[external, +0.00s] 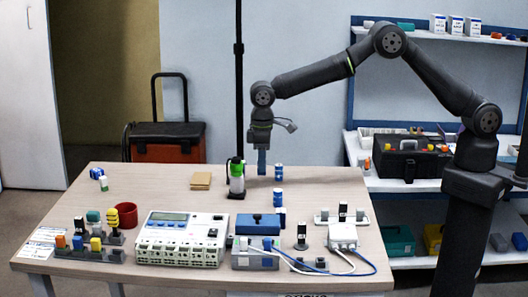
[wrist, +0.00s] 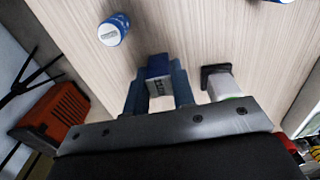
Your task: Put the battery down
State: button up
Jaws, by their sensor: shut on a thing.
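My gripper (external: 262,162) points down above the back middle of the table. In the wrist view its blue fingers (wrist: 158,92) are shut on a battery (wrist: 159,75), blue with a pale face, held between the tips. In the external view the fingers hide most of the held battery. A gap between it and the table is hard to judge. Another blue and white battery (external: 278,172) stands on the table just right of my gripper; it also shows in the wrist view (wrist: 114,30). More blue and white cylinders (external: 280,197) stand nearer the blue box.
A white meter (external: 181,238), a blue-lidded box (external: 257,225) and cables fill the front.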

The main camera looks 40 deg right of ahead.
aim_at(262, 174)
jog(key=shift+f, duration=1.7)
jog(key=shift+f, duration=0.2)
jog(key=o, duration=1)
jog(key=shift+r, duration=0.1)
jog(key=shift+o, duration=0.3)
notch_tip(262, 174, up, 12)
jog(key=shift+r, duration=0.1)
